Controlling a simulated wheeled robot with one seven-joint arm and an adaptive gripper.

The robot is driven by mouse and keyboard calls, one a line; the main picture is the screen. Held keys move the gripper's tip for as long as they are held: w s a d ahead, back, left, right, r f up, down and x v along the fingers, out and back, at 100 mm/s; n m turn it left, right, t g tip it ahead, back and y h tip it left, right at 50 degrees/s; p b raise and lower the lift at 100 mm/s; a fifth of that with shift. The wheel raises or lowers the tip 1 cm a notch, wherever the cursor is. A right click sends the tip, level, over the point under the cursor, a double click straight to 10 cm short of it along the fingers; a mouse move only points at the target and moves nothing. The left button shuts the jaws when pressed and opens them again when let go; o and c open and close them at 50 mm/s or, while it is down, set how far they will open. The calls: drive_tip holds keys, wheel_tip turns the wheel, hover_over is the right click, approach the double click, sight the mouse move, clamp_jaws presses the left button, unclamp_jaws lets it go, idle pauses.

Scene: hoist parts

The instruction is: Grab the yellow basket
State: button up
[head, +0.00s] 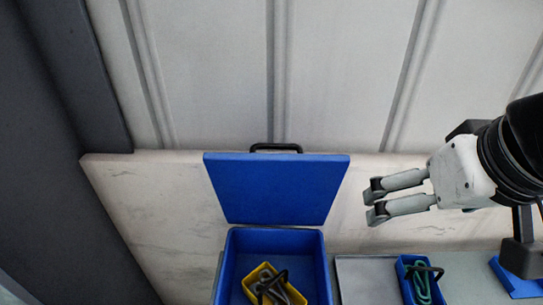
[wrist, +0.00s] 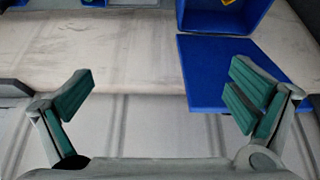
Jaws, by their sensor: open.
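The yellow basket (head: 253,282) is a small open container with a dark handle, and it holds greyish parts. It sits inside a blue box (head: 232,265) at the bottom of the head view. Only a sliver of yellow (wrist: 227,2) shows at the top edge of the wrist view. The box's blue lid (head: 277,187) stands open behind it, with a black handle. My gripper (head: 370,203) is open and empty, to the right of the lid and well apart from the basket. Its green-padded fingers are spread wide in the wrist view (wrist: 160,105).
A blue basket (head: 408,275) with a green part and dark handle stands right of the box, beside a grey tray (head: 363,280). Another blue item (head: 515,282) lies at the far right. A white panelled wall (head: 340,70) rises behind; a dark grey wall (head: 50,150) stands left.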

idle(0.4)
drive_tip(key=n+g, duration=0.6)
drive_tip(key=n, duration=0.3)
hover_over(274, 280)
wheel_tip(274, 280, down, 21)
wheel_tip(274, 280, down, 9)
drive_tip(key=shift+s+f+b, duration=0.15)
drive_tip(key=shift+f+b, duration=0.05)
drive_tip(key=shift+b, duration=0.15)
drive_tip(key=shift+f, duration=2)
drive_tip(key=c, duration=2.1)
drive_tip(key=shift+o, duration=0.2)
